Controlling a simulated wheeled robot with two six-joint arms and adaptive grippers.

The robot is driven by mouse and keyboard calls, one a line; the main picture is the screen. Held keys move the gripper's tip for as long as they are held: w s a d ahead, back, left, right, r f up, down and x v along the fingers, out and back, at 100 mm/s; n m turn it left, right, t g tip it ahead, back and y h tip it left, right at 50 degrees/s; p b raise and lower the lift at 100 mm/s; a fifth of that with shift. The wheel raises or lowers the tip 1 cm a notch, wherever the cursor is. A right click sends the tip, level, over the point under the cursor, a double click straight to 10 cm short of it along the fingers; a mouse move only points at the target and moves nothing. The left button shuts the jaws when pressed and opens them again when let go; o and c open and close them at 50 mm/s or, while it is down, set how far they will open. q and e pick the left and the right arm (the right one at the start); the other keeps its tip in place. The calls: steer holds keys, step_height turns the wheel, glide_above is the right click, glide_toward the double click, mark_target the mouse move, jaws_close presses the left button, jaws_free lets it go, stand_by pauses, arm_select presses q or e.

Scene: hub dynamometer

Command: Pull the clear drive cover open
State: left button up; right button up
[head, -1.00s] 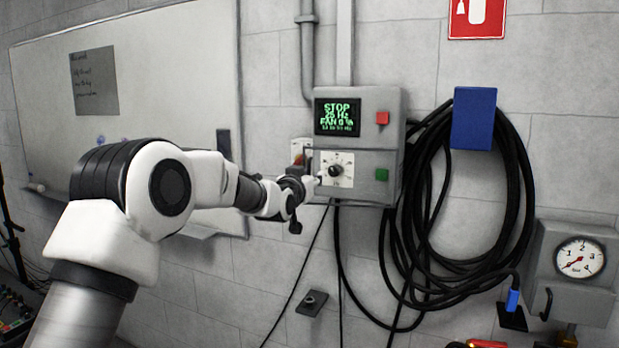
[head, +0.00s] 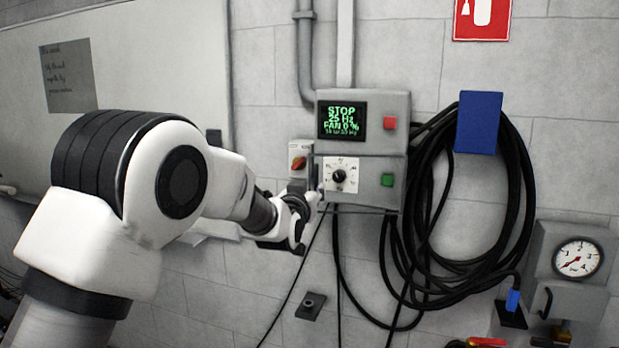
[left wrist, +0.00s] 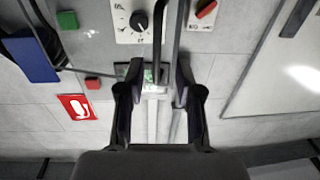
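The grey drive box (head: 400,130) hangs on the wall, with a lit display and a dial (head: 339,176) on a white plate. The clear cover's pane cannot be made out. Thin bars (left wrist: 158,30) run in front of the box in the left wrist view and pass between the fingers; I cannot tell whether they belong to the cover. My left gripper (head: 302,210) is at the lower left of the box. In the left wrist view its fingers (left wrist: 157,100) are apart, with no clear grip on anything. My right gripper is out of view.
A red rotary switch (head: 298,163) sits left of the box. A black cable coil (head: 440,250) hangs from a blue holder (head: 478,122) to the right. A pressure gauge (head: 577,258) is at the far right, and a whiteboard (head: 150,70) at the left.

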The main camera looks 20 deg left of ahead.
mark_target(316, 187)
arm_select(q)
steer(key=w, duration=0.1)
steer(key=w+p, duration=0.1)
steer(key=w, duration=0.2)
steer(key=shift+w+d+p, duration=0.25)
steer(key=shift+w+p, duration=0.05)
steer(key=shift+w, duration=0.05)
steer(key=shift+w+a+f, duration=0.1)
steer(key=shift+a+f, duration=0.15)
steer(key=shift+a, duration=0.25)
steer(key=shift+s+r, duration=0.1)
steer(key=shift+s, duration=0.1)
steer(key=shift+c, duration=0.4)
steer(key=shift+s+d+r, duration=0.1)
steer(key=shift+d, duration=0.05)
steer(key=c, duration=0.5)
steer(key=shift+d, duration=0.15)
jaws_close()
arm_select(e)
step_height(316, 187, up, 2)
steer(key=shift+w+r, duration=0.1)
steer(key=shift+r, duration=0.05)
arm_select(q)
steer(key=shift+s+b, duration=0.2)
steer(key=shift+b, duration=0.1)
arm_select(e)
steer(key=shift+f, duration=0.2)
